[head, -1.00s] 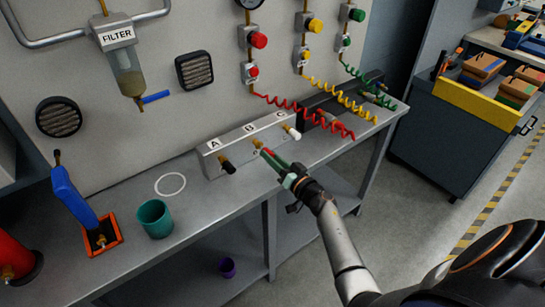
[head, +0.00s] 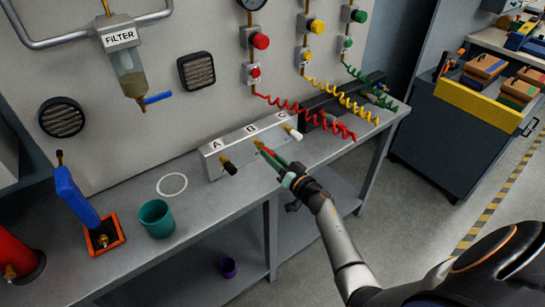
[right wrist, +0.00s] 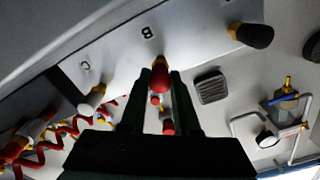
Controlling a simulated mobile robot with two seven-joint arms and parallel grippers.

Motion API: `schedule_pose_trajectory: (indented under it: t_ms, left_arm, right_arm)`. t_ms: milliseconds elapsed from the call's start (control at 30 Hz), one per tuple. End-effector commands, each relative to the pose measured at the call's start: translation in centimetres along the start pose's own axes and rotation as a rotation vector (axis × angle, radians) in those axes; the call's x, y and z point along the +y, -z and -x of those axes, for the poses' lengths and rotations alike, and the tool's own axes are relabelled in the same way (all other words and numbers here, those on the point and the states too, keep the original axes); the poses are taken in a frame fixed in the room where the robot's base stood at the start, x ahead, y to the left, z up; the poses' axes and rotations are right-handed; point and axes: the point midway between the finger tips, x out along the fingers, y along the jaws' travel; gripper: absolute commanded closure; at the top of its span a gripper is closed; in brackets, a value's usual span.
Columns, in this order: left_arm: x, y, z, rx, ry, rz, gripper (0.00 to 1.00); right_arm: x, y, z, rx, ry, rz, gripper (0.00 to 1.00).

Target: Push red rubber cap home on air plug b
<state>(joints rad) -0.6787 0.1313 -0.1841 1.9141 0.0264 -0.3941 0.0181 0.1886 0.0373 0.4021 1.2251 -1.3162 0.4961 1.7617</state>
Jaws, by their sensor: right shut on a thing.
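The manifold block (head: 212,166) on the bench carries plugs marked A, B and C. Air plug b (head: 258,144) is the brass middle one; in the right wrist view its brass stem (right wrist: 160,61) shows just beyond the cap. My right gripper (head: 270,158) is shut on the red rubber cap (right wrist: 160,82), which sits between its fingertips in line with plug b. The cap touches or nearly touches the plug; how far it is on cannot be told. Plug A has a black cap (head: 229,167) and plug C a white cap (head: 294,133). My left gripper is not in view.
A green cup (head: 156,219), a white ring (head: 171,185) and an orange tray (head: 107,241) with a blue tool lie left on the bench. Coiled red (head: 318,117), yellow and green hoses hang right of the block. The bench front between cup and gripper is clear.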

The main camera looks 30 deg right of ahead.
Motion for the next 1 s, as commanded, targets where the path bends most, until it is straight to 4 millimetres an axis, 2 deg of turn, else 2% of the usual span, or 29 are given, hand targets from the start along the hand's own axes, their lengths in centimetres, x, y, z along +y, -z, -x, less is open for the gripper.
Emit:
schedule_pose_trajectory:
  t_ms: [967,1000]
  left_arm:
    - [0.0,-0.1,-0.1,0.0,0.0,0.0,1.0]
    - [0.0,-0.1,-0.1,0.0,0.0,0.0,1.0]
  right_arm:
    - [-0.1,0.0,-1.3,0.001,0.001,0.0,1.0]
    - [-0.1,0.0,-1.3,0.001,0.001,0.0,0.68]
